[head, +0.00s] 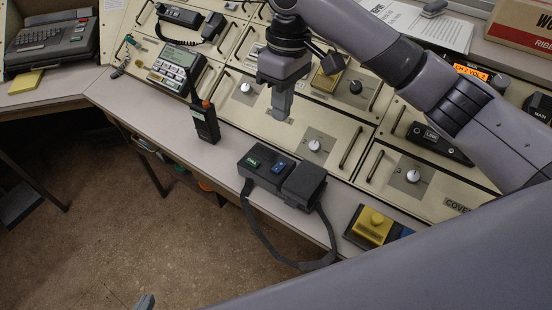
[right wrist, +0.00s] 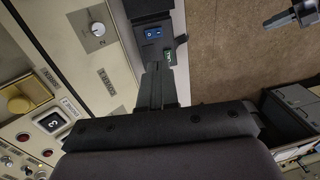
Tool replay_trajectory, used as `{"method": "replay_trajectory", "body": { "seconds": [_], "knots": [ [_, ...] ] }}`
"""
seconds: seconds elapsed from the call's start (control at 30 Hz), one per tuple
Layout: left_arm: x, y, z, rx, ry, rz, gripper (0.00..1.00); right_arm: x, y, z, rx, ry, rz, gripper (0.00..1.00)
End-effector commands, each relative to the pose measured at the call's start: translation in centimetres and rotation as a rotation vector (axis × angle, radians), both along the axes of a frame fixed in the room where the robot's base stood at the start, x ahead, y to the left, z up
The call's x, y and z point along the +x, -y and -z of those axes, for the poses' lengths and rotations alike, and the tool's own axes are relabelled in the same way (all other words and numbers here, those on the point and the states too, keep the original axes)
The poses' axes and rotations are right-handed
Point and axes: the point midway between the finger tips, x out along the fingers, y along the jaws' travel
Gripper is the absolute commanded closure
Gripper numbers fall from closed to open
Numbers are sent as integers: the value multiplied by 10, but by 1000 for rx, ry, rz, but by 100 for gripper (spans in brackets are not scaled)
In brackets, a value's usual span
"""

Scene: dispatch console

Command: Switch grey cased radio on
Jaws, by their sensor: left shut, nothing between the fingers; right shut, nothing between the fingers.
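A dark grey box with a strap (head: 256,182), which looks like the grey cased radio, lies on the console's front ledge. Its top has a green rocker switch (head: 254,162) and a blue rocker switch (head: 278,168). In the right wrist view the blue switch (right wrist: 153,32) and green switch (right wrist: 169,56) show beyond my fingertips. Whether either is pressed I cannot tell. My right gripper (head: 281,112) is shut and empty, pointing down above the panel behind the box, apart from it. My left gripper (head: 146,301) is shut; only its tip shows at the bottom edge, far from the box.
A black handheld radio (head: 205,124) stands on the ledge left of the box. A yellow-knobbed unit (head: 373,224) sits to its right. White knobs and metal handles stick up from the panels behind. Open floor lies in front of the ledge.

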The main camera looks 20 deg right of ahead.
Motion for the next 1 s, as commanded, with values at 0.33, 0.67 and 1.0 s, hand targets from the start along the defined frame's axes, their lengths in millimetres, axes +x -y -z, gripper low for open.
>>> {"method": "replay_trajectory", "body": {
  "seconds": [0.33, 0.67, 1.0],
  "knots": [
    [0, 0, 1, 0, 0, 0, 100, -2, -2, 22, -1, -4, -2, 100],
    [0, 0, 4, 0, 0, 0, 100, -8, -8, 91, -1, -4, -3, 100],
    [0, 0, 5, 0, 0, 0, 100, -11, -13, 135, 0, 0, -3, 100]
  ]
}}
